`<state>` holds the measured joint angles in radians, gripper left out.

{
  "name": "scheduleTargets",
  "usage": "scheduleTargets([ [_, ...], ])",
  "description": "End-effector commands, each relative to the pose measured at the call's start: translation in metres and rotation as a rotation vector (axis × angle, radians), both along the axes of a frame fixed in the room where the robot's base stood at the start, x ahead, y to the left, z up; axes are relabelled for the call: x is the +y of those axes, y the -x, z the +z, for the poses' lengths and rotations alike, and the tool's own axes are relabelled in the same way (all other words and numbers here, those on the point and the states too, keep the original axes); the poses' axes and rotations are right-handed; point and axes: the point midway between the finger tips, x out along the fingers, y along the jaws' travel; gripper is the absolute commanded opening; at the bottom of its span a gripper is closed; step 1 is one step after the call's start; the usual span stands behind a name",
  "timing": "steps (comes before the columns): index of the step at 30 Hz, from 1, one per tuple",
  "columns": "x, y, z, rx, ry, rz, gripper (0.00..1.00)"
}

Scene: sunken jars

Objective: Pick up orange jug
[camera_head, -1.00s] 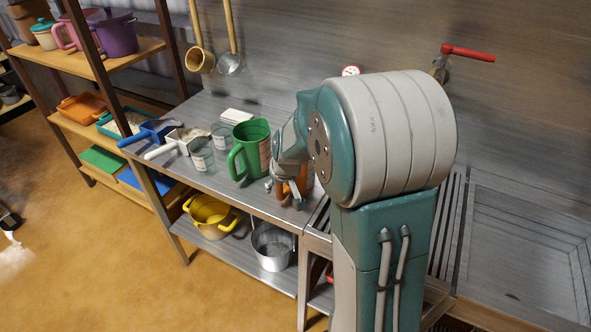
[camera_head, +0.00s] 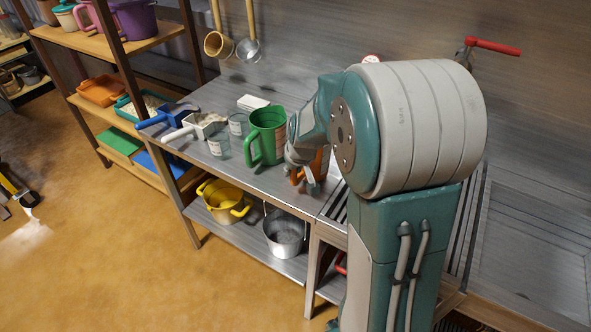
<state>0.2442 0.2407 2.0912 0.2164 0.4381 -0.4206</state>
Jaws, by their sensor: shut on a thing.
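The orange jug (camera_head: 325,163) stands on the metal counter, just right of the green jug (camera_head: 267,134). Most of it is hidden behind my gripper and arm; its orange handle (camera_head: 296,177) and a strip of its side show. My gripper (camera_head: 308,183) is at the jug's handle side and looks shut on it. The fingertips are small and partly hidden by the wrist. I cannot tell whether the jug is clear of the counter.
Two clear beakers, a white scoop (camera_head: 193,127) and a blue scoop (camera_head: 166,115) stand left of the green jug. A yellow pot (camera_head: 223,203) and a metal pot (camera_head: 285,234) sit on the lower shelf. A sink (camera_head: 530,240) lies right of my arm.

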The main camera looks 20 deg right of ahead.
Motion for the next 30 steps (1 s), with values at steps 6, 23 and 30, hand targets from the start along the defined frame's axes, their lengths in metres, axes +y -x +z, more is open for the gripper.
scheduleTargets([
  [6,-0.003,0.013,0.037,-0.007,0.002,-0.004,0.0],
  [23,-0.019,0.117,0.11,-0.005,0.002,-0.004,0.0],
  [30,-0.022,0.136,0.118,-0.004,0.0,-0.002,0.0],
])
